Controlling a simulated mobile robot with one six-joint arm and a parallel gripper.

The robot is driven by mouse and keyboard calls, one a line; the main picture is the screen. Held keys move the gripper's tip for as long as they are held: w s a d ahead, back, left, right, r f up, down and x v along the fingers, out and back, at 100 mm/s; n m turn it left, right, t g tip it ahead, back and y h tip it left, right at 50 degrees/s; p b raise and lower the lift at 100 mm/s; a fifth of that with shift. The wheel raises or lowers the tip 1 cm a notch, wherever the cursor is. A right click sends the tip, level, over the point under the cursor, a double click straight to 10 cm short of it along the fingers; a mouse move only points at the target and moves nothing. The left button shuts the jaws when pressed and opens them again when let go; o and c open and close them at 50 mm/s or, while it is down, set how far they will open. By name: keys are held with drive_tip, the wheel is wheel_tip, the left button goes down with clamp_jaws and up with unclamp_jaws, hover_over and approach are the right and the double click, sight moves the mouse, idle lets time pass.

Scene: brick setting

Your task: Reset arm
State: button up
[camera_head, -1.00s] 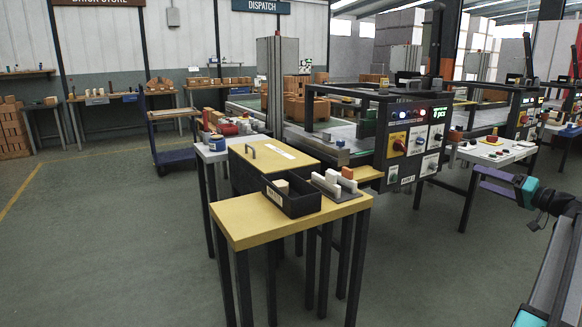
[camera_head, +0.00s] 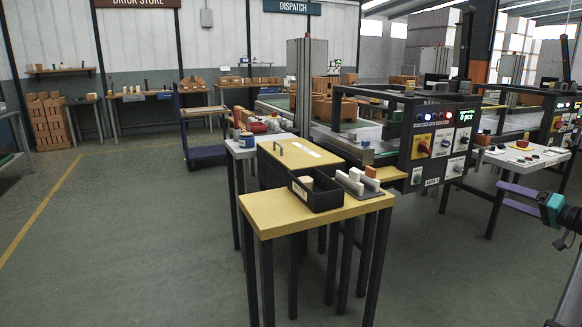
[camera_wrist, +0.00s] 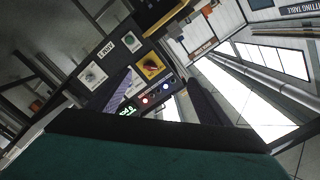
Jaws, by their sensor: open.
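My arm shows only in part at the right edge of the head view, with a teal joint (camera_head: 551,207) and a dark part beside it. A teal and black part of my arm fills the bottom of that view. Beyond the fingers is the dark control panel (camera_wrist: 118,72) with knobs and lit buttons, seen tilted. It also stands in the head view (camera_head: 435,140), left of my arm.
A yellow-topped table (camera_head: 272,219) stands in the middle, bearing a black bin (camera_head: 318,200) and a rack of pale and orange blocks (camera_head: 357,184). A white table (camera_head: 520,157) with small items stands at the right, near my arm. The floor at left is open.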

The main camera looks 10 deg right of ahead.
drive_tip(key=w+a+f+g+y+p, duration=0.1)
drive_tip(key=w+a+f+g+p, duration=0.2)
drive_tip(key=a+f, duration=0.65)
drive_tip(key=w+a+f+g+y+p, duration=0.1)
drive_tip(key=w+a+f+g+p, duration=0.1)
drive_tip(key=w+a+f, duration=0.6)
drive_tip(key=s+a+f+g+p, duration=0.2)
drive_tip(key=s+a+f+g, duration=0.1)
drive_tip(key=a+f, duration=0.8)
drive_tip(key=s+a+f+g+p, duration=0.3)
drive_tip(key=a+f, duration=0.6)
drive_tip(key=a, duration=0.4)
drive_tip(key=s+a+f+n+g+h+p, duration=0.1)
drive_tip(key=s+a+f+g+p, duration=0.2)
drive_tip(key=s+a+f, duration=0.45)
drive_tip(key=s+a+f+n+g+p, duration=0.2)
drive_tip(key=s+a+f+g, duration=0.15)
drive_tip(key=s+a, duration=0.65)
drive_tip(key=s+a+f+n+g+h+p, duration=0.1)
drive_tip(key=s+a+g+h+p, duration=0.1)
drive_tip(key=s, duration=0.8)
drive_tip(key=s+a+n+g+h+p, duration=0.2)
drive_tip(key=s+a+h+p, duration=0.1)
drive_tip(key=s, duration=0.8)
drive_tip(key=shift+s+a+f+g+h+p, duration=0.3)
drive_tip(key=shift+a+f+g+p, duration=0.1)
drive_tip(key=shift+a, duration=0.25)
